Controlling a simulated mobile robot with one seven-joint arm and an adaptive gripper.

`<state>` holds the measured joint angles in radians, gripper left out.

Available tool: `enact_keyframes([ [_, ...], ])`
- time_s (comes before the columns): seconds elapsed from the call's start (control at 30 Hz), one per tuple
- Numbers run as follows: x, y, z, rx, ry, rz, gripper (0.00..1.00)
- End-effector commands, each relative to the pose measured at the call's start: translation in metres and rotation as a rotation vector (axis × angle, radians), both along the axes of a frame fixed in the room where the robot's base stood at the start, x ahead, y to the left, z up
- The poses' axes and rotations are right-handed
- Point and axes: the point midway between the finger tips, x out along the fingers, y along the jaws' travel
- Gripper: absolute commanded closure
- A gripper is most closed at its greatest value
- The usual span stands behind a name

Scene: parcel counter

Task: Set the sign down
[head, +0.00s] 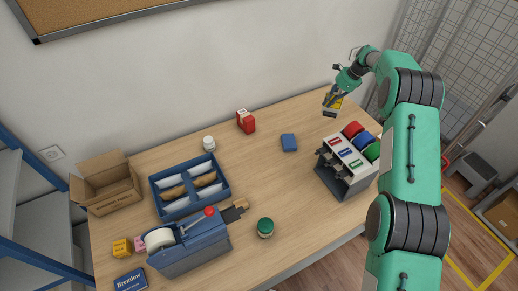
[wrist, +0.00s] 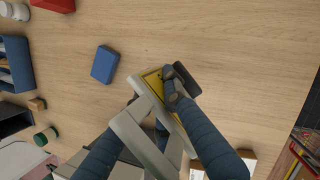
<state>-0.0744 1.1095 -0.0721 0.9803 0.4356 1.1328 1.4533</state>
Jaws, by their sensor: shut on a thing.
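My gripper (head: 338,90) is shut on the yellow sign (head: 333,101), over the far right part of the counter (head: 265,135). In the wrist view the sign (wrist: 153,81) shows as a yellow panel beside a dark grey base-like part, between my dark fingers. The sign is partly hidden by the fingers and is tilted in that view. A pale grey angled frame (wrist: 128,132) lies across the lower middle of the wrist view; I cannot tell whether it belongs to the sign. Whether the sign touches the counter is not clear.
A grey dispenser with coloured rolls (head: 345,185) stands just in front of the sign. A blue box (head: 289,142) lies to its left, with a red carton (head: 246,121) beyond. A green-lidded jar (head: 265,227) stands nearer the front edge. The wood right of the sign is clear in the wrist view.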

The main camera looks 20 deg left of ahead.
Motion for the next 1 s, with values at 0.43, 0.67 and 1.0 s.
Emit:
enact_keyframes([
  [0.43,-0.047,0.061,0.001,0.010,-0.001,0.059,1.00],
  [0.67,-0.091,0.103,0.000,0.015,-0.003,0.106,1.00],
  [1.0,-0.166,0.158,-0.004,0.020,-0.002,0.174,1.00],
])
